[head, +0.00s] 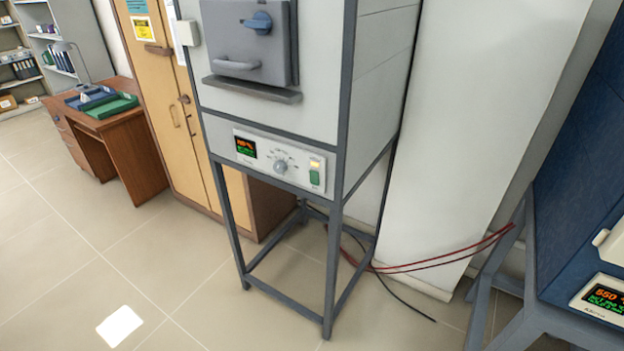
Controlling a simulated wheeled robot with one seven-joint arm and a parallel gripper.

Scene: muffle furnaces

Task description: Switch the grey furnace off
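The grey furnace (270,113) stands on a dark grey metal frame in the middle of the head view. Its door (240,42) is shut, with a grey handle and a blue knob on it. The control panel (279,163) below has a lit display (246,148) with orange and green text, a round knob (281,167) and a green switch (315,177) with a lit amber part at its top. Which way the switch is tipped is too small to tell. My gripper is not in view.
A blue furnace (580,190) with a lit display (602,296) stands at the right edge. Red and black cables (440,262) run low between the two furnaces. A wooden cabinet (165,100) and a desk (105,135) stand left. The floor in front is clear.

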